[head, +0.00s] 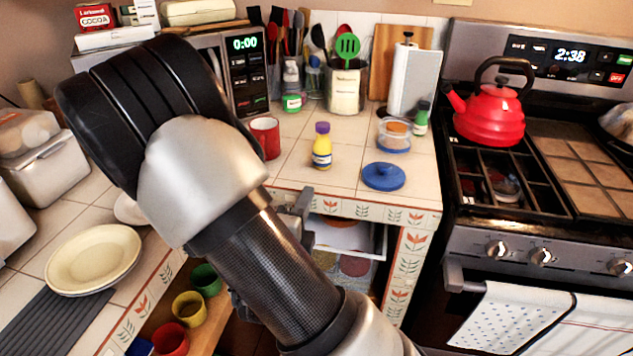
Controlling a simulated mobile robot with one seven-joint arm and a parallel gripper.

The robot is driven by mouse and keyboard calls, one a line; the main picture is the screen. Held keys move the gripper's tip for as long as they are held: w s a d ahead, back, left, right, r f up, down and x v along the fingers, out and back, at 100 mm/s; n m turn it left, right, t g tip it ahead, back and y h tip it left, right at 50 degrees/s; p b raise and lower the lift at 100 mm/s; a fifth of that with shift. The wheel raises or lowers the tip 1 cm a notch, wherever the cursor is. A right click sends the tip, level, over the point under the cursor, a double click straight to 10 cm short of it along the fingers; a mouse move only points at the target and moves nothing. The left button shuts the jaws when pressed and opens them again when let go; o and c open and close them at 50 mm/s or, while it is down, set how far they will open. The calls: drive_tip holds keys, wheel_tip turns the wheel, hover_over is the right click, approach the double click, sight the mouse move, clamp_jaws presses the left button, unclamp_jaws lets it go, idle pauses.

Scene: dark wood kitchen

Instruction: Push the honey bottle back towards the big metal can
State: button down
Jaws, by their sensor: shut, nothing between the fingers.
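A small yellow bottle with a purple cap (321,148), which looks like the honey bottle, stands upright on the tiled counter, near its front. Behind it, a big can with a pale label (346,92) stands against the back wall and holds several utensils. My gripper (304,218) shows only in part beyond my arm, low by the counter's front edge and the open drawer. It is shut with nothing in it, and it is apart from the bottle, nearer to me and lower. My forearm hides much of the gripper.
A red mug (265,138) stands left of the bottle. A blue lid (383,177) lies to its right, with a glass container (394,134) behind. An open drawer (350,237) juts out below the counter. Tiles between bottle and can look clear.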

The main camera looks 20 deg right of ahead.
sight(320, 163)
drive_tip(key=x, duration=1.1)
drive_tip(key=shift+s, duration=0.1)
drive_tip(key=b+x, duration=0.2)
drive_tip(key=shift+w+d+f+b, duration=0.2)
drive_tip(key=shift+w+f+b, duration=0.05)
drive_tip(key=shift+b, duration=0.1)
drive_tip(key=shift+w+d+r, duration=0.15)
drive_tip(key=shift+w+d, duration=0.05)
drive_tip(key=shift+w, duration=0.1)
drive_tip(key=shift+a+r, duration=0.1)
